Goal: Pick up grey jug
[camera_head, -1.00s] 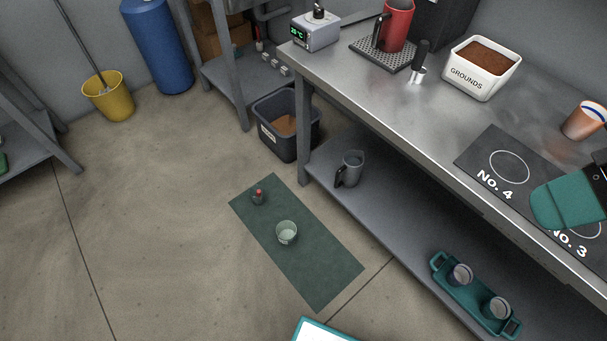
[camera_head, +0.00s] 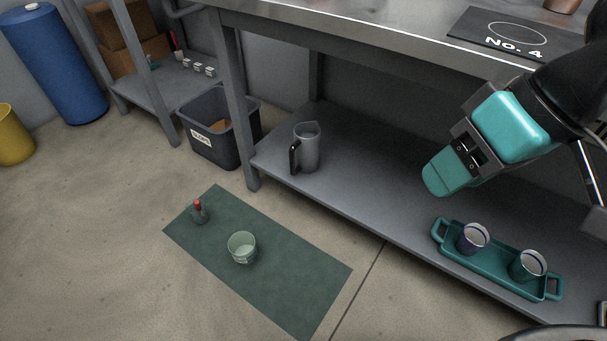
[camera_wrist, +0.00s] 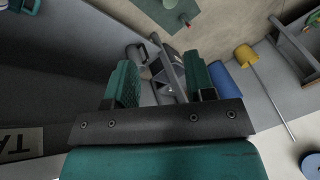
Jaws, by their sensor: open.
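The grey jug (camera_head: 307,150) stands upright on the lower shelf (camera_head: 362,190) of the steel bench, near the shelf's left end. Its black handle faces left. My gripper (camera_head: 440,178) is in front of the bench, to the right of the jug and well apart from it, tilted down and left. In the wrist view my gripper (camera_wrist: 160,82) has its two teal fingers spread with nothing held between them. A small grey shape beyond the fingers, apparently the jug (camera_wrist: 137,52), shows in that view.
A teal tray (camera_head: 490,272) with two cups sits on the shelf, right of the jug. The bench top (camera_head: 350,28) overhangs the shelf. A dark bin (camera_head: 215,150) stands left of the bench leg.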

